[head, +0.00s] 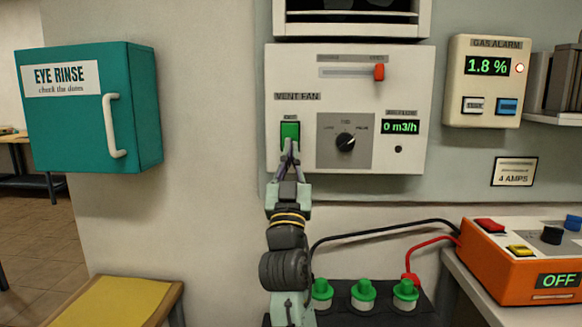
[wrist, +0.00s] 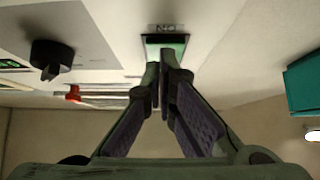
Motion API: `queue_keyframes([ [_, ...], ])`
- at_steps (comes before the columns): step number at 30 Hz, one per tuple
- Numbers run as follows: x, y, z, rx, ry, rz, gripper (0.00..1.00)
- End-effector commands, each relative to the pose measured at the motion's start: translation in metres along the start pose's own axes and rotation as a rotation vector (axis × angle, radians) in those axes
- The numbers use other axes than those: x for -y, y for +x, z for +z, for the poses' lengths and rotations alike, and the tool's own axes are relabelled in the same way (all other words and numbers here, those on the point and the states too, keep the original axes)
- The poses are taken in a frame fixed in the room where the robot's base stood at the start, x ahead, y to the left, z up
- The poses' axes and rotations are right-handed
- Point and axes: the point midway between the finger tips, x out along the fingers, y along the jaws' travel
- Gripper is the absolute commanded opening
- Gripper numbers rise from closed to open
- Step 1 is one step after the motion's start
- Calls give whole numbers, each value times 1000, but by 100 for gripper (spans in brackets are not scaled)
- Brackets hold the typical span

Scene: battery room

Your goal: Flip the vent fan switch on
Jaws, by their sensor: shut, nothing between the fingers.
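The vent fan panel (head: 355,85) is a white box on the wall, labelled VENT FAN. Its green rocker switch (head: 290,130) sits at the lower left under a small label. The airflow display (head: 400,127) reads 0 m3/h. My gripper (head: 289,147) is shut and empty, with its fingertips at the lower part of the switch. In the wrist view the closed fingertips (wrist: 160,72) overlap the near edge of the green switch (wrist: 170,42). I cannot tell whether they touch it or which way it is tipped.
The same panel has a black knob (head: 346,142) and a red slider (head: 379,72) right of the switch. A teal eye rinse cabinet (head: 140,110) hangs left. Green-capped battery terminals (head: 364,291) and an orange charger (head: 505,265) showing OFF stand below right.

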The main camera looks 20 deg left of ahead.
Motion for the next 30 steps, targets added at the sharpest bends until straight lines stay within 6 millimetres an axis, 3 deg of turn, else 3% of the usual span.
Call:
queue_keyframes([
  [8, 0, 2, -2, 1, 0, 0, 0],
  [21, 1, 52, -58, -3, 0, -1, 0],
  [30, 0, 67, -74, 2, 1, -1, 0],
])
